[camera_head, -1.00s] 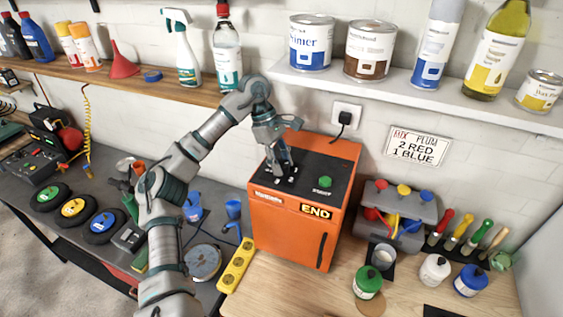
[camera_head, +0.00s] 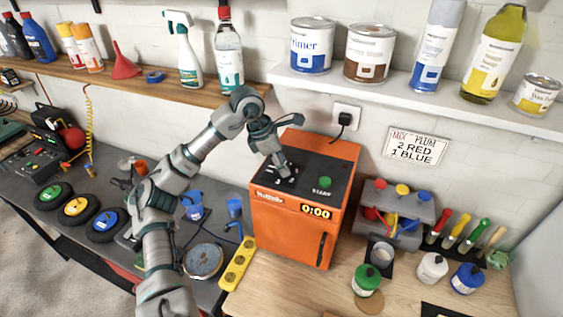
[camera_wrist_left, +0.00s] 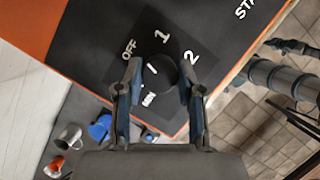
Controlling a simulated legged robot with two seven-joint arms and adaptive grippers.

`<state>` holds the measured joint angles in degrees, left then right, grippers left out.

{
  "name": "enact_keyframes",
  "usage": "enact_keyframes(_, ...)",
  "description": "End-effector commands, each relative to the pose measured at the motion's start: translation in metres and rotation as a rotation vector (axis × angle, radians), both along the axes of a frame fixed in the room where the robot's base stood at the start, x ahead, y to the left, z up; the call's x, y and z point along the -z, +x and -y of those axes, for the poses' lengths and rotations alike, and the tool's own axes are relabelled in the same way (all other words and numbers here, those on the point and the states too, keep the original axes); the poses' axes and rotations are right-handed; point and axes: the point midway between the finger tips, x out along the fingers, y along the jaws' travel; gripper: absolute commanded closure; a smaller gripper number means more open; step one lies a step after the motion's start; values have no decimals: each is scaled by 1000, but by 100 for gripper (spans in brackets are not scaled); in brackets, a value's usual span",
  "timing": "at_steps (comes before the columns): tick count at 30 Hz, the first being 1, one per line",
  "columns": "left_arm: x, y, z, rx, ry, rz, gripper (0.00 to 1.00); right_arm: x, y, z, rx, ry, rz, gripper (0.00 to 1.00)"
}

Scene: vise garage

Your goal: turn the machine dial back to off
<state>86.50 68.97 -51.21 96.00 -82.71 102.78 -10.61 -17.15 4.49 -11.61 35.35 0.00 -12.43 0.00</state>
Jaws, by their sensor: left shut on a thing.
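The orange machine (camera_head: 288,230) stands on the bench with a black top panel, a green START button (camera_head: 325,182) and a display (camera_head: 316,211) reading 0:00. My left gripper (camera_head: 283,174) reaches down to the panel's left part, where it hides most of the dial in the head view. In the left wrist view, the round black dial (camera_wrist_left: 160,76) sits between the two fingers of the left gripper (camera_wrist_left: 159,72), shut on it. OFF, 1, 2 and MIN are printed around it. A short white mark shows on its upper-left side, towards OFF. My right gripper is out of view.
A yellow power strip (camera_head: 238,264) lies left of the machine. A grey box with coloured caps (camera_head: 400,208) and several small bottles stand to its right.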

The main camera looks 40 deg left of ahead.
Motion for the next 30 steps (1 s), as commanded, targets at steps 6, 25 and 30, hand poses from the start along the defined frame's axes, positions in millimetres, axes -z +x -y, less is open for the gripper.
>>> enact_keyframes(6,-2,0,0,-135,0,5,97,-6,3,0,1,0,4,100)
enact_keyframes(25,-2,0,-1,-240,0,6,97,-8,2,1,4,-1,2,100)
enact_keyframes(30,-2,0,-1,-239,0,6,60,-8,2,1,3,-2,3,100)
